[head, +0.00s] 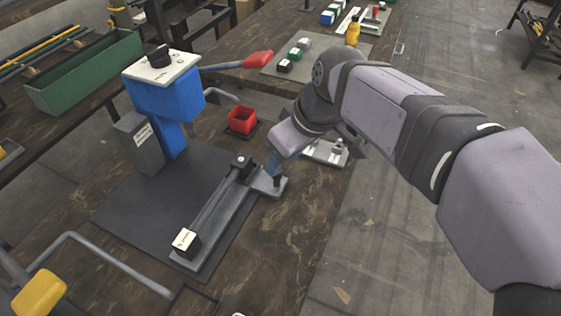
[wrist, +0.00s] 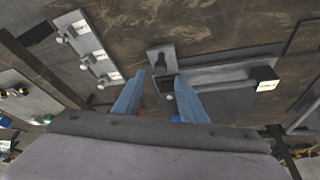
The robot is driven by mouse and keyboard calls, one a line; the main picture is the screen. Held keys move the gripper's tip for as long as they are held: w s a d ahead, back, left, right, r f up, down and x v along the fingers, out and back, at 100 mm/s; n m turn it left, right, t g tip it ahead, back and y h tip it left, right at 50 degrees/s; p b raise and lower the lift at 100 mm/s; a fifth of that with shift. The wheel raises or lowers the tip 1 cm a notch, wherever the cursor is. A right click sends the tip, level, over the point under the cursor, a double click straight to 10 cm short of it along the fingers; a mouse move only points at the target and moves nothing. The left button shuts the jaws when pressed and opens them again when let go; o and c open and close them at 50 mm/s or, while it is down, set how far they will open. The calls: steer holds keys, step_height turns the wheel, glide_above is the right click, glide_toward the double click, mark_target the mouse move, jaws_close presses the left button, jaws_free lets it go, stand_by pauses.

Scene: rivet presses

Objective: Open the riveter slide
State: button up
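The riveter slide is a long grey rail (head: 212,215) on a dark mat, with a white-topped block (head: 186,241) at its near end and a black knobbed block (head: 241,166) farther up. A plate (head: 270,190) at its far end carries a small dark upright post (head: 277,181). My gripper (head: 272,165) is at that far end with its blue fingers pointing down. In the wrist view the fingers of my gripper (wrist: 160,76) are apart, with dark slide parts (wrist: 168,84) showing between them. I cannot tell whether they touch the post. The labelled block (wrist: 265,78) shows at right.
A blue riveter (head: 178,98) with a red-handled lever (head: 257,60) stands behind the slide. A red bin (head: 241,120) is beyond it. A small plate with fittings (head: 325,152) lies to the right. The near tabletop (head: 275,245) is clear.

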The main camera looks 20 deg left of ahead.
steer(key=shift+v, duration=1.4)
steer(key=w+d+f+m+h, duration=0.1)
steer(key=d+f+m, duration=0.2)
steer(key=d+f, duration=0.35)
steer(key=w+d+f+m+h, duration=0.1)
steer(key=d+f+m, duration=0.25)
steer(key=d, duration=0.65)
steer(key=s+d+f+m+g+h, duration=0.1)
steer(key=s+d+f+m, duration=0.2)
steer(key=s+d+f, duration=0.4)
steer(key=s+d+f+m+g+h, duration=0.1)
steer(key=s+d+f+m, duration=0.25)
steer(key=d, duration=0.55)
step_height(320, 180, up, 18)
steer(key=p, duration=1.8)
steer(key=shift+w+a+p, duration=0.35)
steer(key=shift+w+p, duration=0.05)
steer(key=shift+w, duration=0.05)
